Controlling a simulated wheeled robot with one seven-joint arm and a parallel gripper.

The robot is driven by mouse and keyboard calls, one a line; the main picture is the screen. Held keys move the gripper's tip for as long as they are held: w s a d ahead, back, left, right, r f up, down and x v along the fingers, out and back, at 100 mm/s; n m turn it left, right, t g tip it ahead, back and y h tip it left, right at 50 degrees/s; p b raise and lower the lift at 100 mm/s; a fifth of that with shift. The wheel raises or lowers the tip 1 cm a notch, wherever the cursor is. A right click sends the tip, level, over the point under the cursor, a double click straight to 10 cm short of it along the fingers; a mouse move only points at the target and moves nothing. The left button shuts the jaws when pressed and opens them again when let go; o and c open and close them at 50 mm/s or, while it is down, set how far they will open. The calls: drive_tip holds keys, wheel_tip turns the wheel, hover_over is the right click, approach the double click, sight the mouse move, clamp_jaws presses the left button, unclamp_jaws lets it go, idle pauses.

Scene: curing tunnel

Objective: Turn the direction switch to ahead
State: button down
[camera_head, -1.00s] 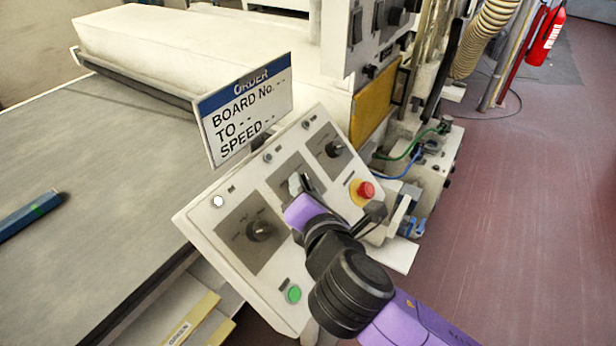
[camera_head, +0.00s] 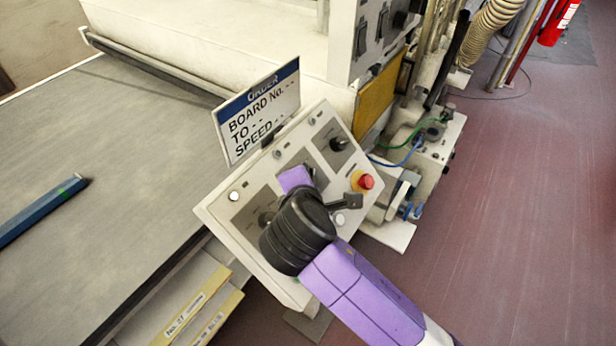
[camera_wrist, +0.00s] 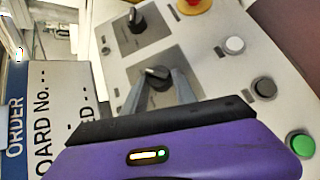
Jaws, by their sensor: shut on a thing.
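The tilted control panel (camera_head: 222,212) carries several dark plates with black knobs. My gripper (camera_wrist: 157,84) is over the middle plate, its two grey fingers shut on the middle switch knob (camera_wrist: 157,73). I cannot read the lettering on this plate, so I cannot confirm it is the direction switch or tell its setting. In the head view my purple gripper (camera_head: 308,174) reaches the middle plate and hides that knob. Another knob (camera_head: 338,144) sits at the upper right, also seen in the wrist view (camera_wrist: 137,20). The lower left knob (camera_head: 265,218) is partly hidden by my wrist.
A red stop button (camera_head: 366,182) on a yellow base is at the panel's right edge. A green button (camera_wrist: 300,145) shows in the wrist view. An order sign (camera_head: 258,110) stands behind the panel, close to my gripper. A grey belt (camera_head: 110,160) lies left.

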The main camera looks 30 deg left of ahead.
idle(0.3)
drive_tip(key=c, duration=1.3)
unclamp_jaws()
drive_tip(key=b+v, duration=0.1)
drive_tip(key=v, duration=0.6)
drive_tip(key=shift+s+d+r+b, duration=0.2)
drive_tip(key=shift+s+b, duration=0.1)
drive_tip(key=shift+b, duration=0.1)
drive_tip(key=shift+a, duration=0.1)
